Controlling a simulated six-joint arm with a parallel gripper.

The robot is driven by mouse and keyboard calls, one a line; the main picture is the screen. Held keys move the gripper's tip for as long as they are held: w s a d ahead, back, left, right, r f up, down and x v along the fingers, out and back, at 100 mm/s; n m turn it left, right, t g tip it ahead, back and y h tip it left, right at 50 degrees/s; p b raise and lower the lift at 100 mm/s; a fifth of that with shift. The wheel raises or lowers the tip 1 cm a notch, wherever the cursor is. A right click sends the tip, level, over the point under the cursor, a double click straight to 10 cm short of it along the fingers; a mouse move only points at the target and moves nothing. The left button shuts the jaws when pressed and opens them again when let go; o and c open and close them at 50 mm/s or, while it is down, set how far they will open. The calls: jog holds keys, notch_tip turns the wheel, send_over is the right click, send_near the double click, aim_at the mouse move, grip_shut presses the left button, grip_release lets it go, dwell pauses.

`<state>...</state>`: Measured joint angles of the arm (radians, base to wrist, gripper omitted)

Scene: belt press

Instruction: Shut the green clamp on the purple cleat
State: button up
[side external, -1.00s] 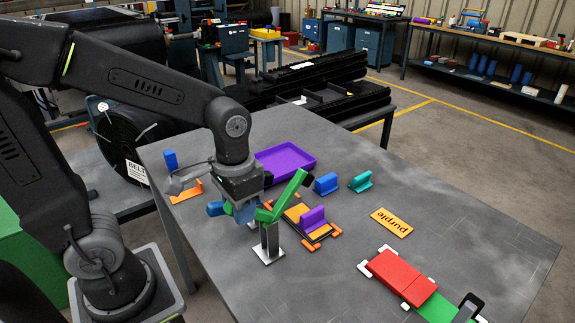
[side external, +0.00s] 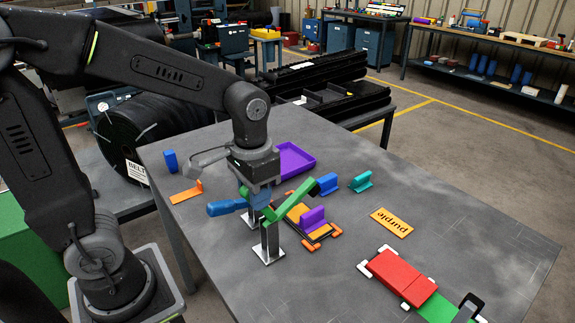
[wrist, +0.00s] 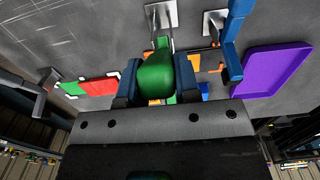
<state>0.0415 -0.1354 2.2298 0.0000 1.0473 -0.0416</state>
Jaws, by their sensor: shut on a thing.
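The green clamp (side external: 290,204) is a lever on a metal post (side external: 270,240); it slants up to the right, its far end above the table. The purple cleat (side external: 312,218) stands upright on an orange plate (side external: 297,213), below and in front of that end, with a visible gap. My gripper (side external: 262,200) is above the post, at the clamp's near part. In the wrist view my gripper's two fingers (wrist: 158,82) are shut on the green clamp (wrist: 156,72). The cleat is not clearly seen there.
A blue clamp (side external: 226,208) on a second post stands close beside my gripper. A purple tray (side external: 296,160), a blue block (side external: 327,184) and a teal block (side external: 361,182) lie behind.

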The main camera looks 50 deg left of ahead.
jog(key=shift+w+r, duration=0.2)
jog(key=shift+w, duration=2.15)
jog(key=o, duration=0.7)
jog(key=shift+f, duration=0.1)
jog(key=shift+s+r, duration=0.1)
jog(key=shift+r, duration=3.4)
